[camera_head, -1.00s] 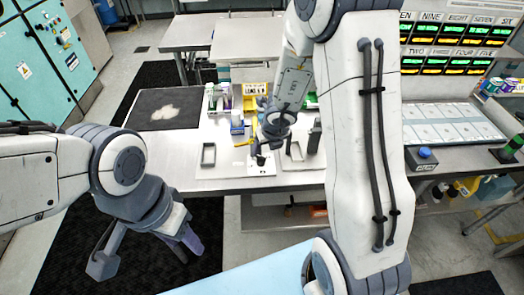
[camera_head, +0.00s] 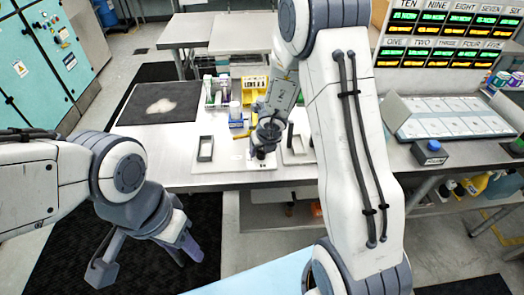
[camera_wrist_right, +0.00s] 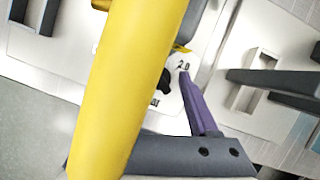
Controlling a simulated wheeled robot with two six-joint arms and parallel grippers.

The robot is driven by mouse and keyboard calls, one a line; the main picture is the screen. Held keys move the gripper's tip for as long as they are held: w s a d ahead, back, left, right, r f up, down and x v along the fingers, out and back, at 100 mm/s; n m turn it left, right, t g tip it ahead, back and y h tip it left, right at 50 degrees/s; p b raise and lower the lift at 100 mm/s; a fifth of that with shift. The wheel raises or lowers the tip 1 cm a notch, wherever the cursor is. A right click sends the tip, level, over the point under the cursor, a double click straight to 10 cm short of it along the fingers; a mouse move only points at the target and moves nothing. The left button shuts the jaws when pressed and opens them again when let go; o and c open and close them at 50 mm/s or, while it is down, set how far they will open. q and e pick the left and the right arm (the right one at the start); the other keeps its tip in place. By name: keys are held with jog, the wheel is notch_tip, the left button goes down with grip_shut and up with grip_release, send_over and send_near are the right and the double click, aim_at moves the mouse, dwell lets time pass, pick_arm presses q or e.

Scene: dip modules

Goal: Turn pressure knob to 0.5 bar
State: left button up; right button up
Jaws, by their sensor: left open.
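The pressure knob (camera_wrist_right: 165,82) is black and sits on a white dial plate (camera_wrist_right: 172,110) with "2.0" and "ar" visible. A large yellow bar (camera_wrist_right: 128,75) close to the right wrist camera hides the rest of the dial. My right gripper (camera_head: 262,153) is low over the white plate at the table's front, covering the knob in the head view. One purple finger (camera_wrist_right: 200,105) is beside the knob; the other is hidden, so its opening cannot be told. My left gripper (camera_head: 143,257) is open and empty at the lower left, away from the table.
A grey rectangular frame (camera_head: 206,149) stands left of my right gripper. A yellow bin (camera_head: 255,90) and bottles stand behind it. A dark mat (camera_head: 160,102) lies at the table's left. A blue-topped box (camera_head: 431,152) stands on the right bench.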

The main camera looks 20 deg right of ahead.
grip_shut()
jog(key=shift+r, duration=0.1)
jog(key=shift+d+n+y+p, duration=0.1)
jog(key=shift+n+y+p, duration=0.5)
jog(key=shift+n+p, duration=0.85)
jog(key=shift+n+g+y+p, duration=0.45)
jog(key=shift+n+p, duration=0.45)
jog(key=shift+n, duration=0.65)
jog(key=shift+o, duration=1.6)
grip_release()
